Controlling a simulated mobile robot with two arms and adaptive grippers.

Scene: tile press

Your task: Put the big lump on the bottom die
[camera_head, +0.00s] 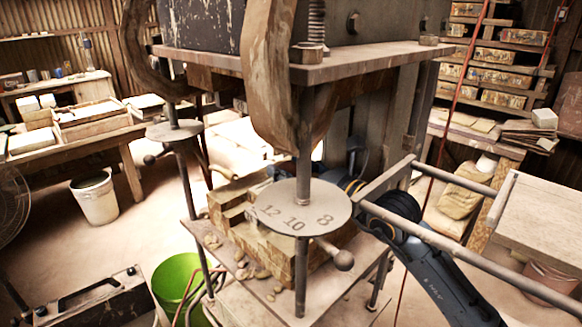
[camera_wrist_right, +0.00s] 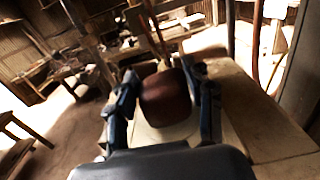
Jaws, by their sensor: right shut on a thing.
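My right gripper (camera_wrist_right: 165,88) has its two dark fingers on either side of a big reddish-brown lump (camera_wrist_right: 166,98) in the right wrist view. The lump is over or against a pale flat surface (camera_wrist_right: 158,138); I cannot tell whether they touch. In the head view my right arm reaches in from the lower right, behind the press's numbered disc (camera_head: 297,207) and post, which largely hide the gripper. The lump is not clearly visible there. The bottom die cannot be made out with certainty among the press parts. My left gripper is not in view.
The press's upper plate (camera_head: 385,62) and posts crowd the space around my right arm. Wooden blocks (camera_head: 285,252) and crumbs lie on the lower plate. A metal rail frame (camera_head: 470,240) stands at the right. A green bucket (camera_head: 180,283) is at lower left.

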